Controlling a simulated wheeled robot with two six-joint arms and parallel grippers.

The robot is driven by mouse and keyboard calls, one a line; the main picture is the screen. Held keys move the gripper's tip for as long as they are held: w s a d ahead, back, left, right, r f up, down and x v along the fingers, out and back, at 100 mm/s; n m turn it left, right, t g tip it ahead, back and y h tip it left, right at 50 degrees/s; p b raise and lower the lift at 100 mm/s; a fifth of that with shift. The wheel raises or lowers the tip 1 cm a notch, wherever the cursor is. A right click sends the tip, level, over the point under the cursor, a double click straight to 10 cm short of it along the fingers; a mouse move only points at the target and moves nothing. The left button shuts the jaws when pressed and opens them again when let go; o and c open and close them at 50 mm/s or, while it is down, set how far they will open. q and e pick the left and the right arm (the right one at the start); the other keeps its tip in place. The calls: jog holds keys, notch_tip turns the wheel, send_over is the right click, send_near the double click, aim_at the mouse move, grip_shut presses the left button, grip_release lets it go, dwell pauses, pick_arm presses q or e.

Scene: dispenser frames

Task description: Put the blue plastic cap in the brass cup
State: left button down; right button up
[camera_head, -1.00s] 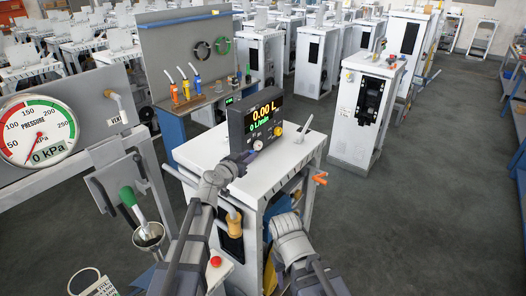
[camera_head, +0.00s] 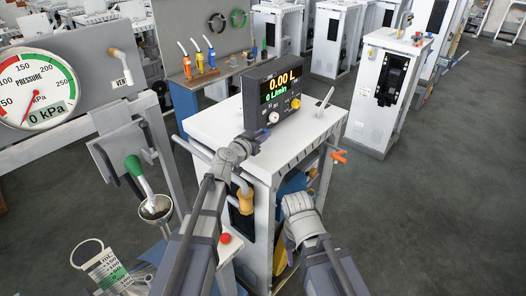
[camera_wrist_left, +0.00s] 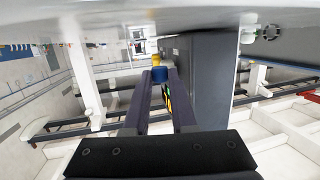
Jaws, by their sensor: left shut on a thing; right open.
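My left gripper (camera_wrist_left: 160,88) is shut on the blue plastic cap (camera_wrist_left: 160,75), which shows small between the fingertips in the left wrist view. A yellow piece (camera_wrist_left: 160,59) shows just above the cap; I cannot tell whether it touches it. In the head view my left arm reaches up to the front of the black flow display, and the cap cannot be made out there. My right arm is at the lower right, beside the white cabinet; its fingers are hidden. I cannot identify a brass cup for certain in either view.
The black flow display (camera_head: 271,94) stands on the white cabinet top (camera_head: 217,124). A yellow-orange fitting (camera_head: 245,201) and an orange handle (camera_head: 338,157) stick out from the cabinet. A metal funnel (camera_head: 156,208) and a pressure gauge (camera_head: 36,88) are at the left. Floor is open at right.

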pick_arm(q)
jog(key=shift+f+b, duration=1.9)
jog(key=shift+f, duration=0.2)
jog(key=shift+r, duration=0.15)
jog(key=c, duration=0.7)
grip_release()
jog(key=shift+c, duration=0.2)
